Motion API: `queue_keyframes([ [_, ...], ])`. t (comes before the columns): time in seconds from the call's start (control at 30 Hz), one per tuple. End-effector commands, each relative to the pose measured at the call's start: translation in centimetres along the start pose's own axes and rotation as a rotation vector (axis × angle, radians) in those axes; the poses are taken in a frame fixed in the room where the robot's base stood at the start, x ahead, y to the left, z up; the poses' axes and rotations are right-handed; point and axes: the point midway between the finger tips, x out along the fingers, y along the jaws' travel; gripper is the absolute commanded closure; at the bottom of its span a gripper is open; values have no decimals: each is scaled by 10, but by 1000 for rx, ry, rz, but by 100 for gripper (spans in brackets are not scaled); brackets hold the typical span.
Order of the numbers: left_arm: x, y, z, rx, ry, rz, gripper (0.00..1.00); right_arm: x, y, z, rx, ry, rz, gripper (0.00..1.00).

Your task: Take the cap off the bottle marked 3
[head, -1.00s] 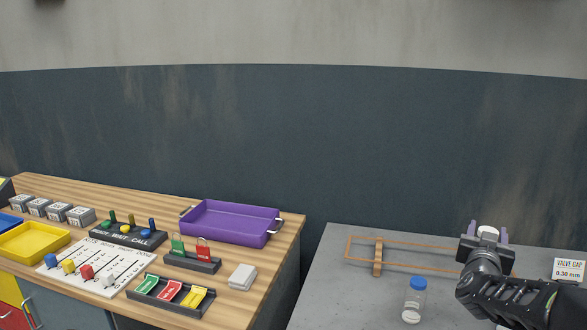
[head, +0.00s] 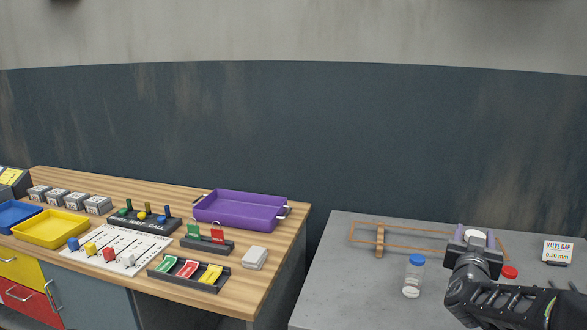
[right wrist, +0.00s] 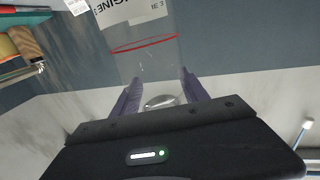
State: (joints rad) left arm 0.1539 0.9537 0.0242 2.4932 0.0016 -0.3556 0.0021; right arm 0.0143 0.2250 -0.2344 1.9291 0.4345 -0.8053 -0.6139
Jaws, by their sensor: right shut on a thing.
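My right gripper (head: 475,236) is shut on a white cap (head: 475,235) at the right table. In the right wrist view its purple fingers stand either side of a pale round top (right wrist: 160,101). A clear bottle (right wrist: 145,62) with a red line and a white label (right wrist: 135,10) reaches away from the fingers there; the label seems to read ENGINE and 3. In the head view my gripper hides this bottle's body. I cannot tell whether cap and bottle are apart. My left gripper is not in view.
A blue-capped bottle (head: 413,276) stands left of my right gripper, and a red cap (head: 509,272) shows to its right. A VALVE GAP sign (head: 557,252) stands at right. The grey table's left part (head: 330,275) is clear.

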Motion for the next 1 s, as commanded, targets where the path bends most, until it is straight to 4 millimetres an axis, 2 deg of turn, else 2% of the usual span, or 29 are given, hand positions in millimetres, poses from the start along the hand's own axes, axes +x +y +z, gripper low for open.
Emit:
queue_keyframes([
  [0.17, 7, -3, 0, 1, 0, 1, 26, -18, -31, 29, 0, -1, -72, 100],
  [0.3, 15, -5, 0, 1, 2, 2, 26, -38, -61, 60, -1, -3, -148, 100],
  [0.47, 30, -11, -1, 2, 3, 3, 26, -76, -108, 118, -3, -8, -280, 100],
  [0.6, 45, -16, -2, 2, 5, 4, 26, -122, -150, 176, -1, -9, -417, 100],
  [0.7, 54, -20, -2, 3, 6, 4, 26, -150, -171, 212, 0, -8, -493, 100],
  [0.8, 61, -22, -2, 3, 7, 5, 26, -171, -186, 240, 0, -5, -546, 100],
  [0.9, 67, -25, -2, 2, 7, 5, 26, -182, -193, 261, 1, -3, -571, 100],
  [1.0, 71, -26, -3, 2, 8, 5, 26, -186, -196, 271, 1, 0, -578, 100],
])
